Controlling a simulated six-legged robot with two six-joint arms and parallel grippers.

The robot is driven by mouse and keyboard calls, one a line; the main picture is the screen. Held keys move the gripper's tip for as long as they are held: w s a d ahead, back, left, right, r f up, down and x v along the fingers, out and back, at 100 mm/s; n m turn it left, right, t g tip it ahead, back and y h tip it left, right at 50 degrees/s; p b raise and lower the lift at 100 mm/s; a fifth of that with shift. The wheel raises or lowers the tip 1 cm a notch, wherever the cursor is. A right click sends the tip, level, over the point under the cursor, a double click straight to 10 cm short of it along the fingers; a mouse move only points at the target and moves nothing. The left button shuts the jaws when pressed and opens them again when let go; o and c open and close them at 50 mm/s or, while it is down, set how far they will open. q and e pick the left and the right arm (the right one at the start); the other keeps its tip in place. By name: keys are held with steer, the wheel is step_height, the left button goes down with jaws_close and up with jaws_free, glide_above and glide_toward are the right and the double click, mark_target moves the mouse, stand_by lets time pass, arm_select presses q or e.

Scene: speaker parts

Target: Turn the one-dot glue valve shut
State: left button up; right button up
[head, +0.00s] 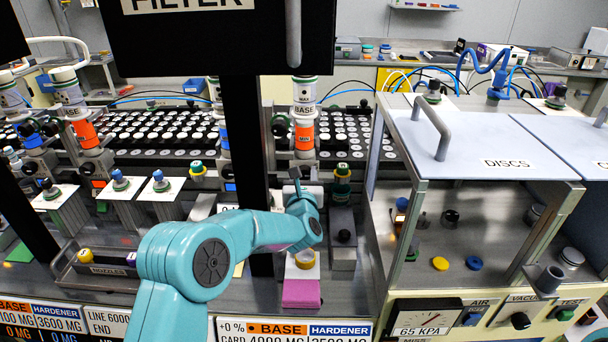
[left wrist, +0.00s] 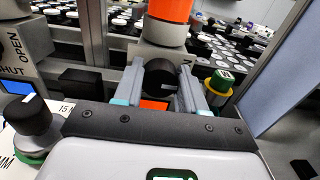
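My left gripper (head: 297,185) is at the dispenser under a white bottle with an orange band (head: 304,138). In the left wrist view its two grey fingers (left wrist: 159,84) stand either side of a black round knob (left wrist: 160,78), below the orange bottle part (left wrist: 169,10). Narrow gaps seem to show between fingers and knob, so the gripper looks open around it. I see no dot mark on this knob, so I cannot tell if it is the one-dot valve. My right gripper is not in view.
A neighbouring valve plate marked OPEN and SHUT (left wrist: 22,55) and a black knob (left wrist: 28,115) stand at left in the wrist view. A green-topped yellow part (left wrist: 220,80) is close on the right. A pink block (head: 301,293) lies below the arm. A DISCS cabinet (head: 470,150) stands right.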

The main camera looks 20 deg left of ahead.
arm_select(q)
steer(key=shift+b, duration=0.6)
steer(key=m+b, duration=0.4)
steer(key=b, duration=0.2)
steer(key=shift+m, duration=0.4)
steer(key=m+b, duration=0.2)
steer(key=shift+d+r+m, duration=0.1)
steer(key=shift+m, duration=0.3)
steer(key=shift+m+b, duration=0.5)
steer(key=shift+m, duration=0.4)
steer(key=m, duration=0.2)
steer(key=shift+r+m, duration=0.1)
steer(key=shift+m, duration=0.3)
steer(key=m, duration=0.2)
steer(key=shift+m, duration=0.3)
steer(key=shift+d+m, duration=0.1)
steer(key=shift+m, duration=1.4)
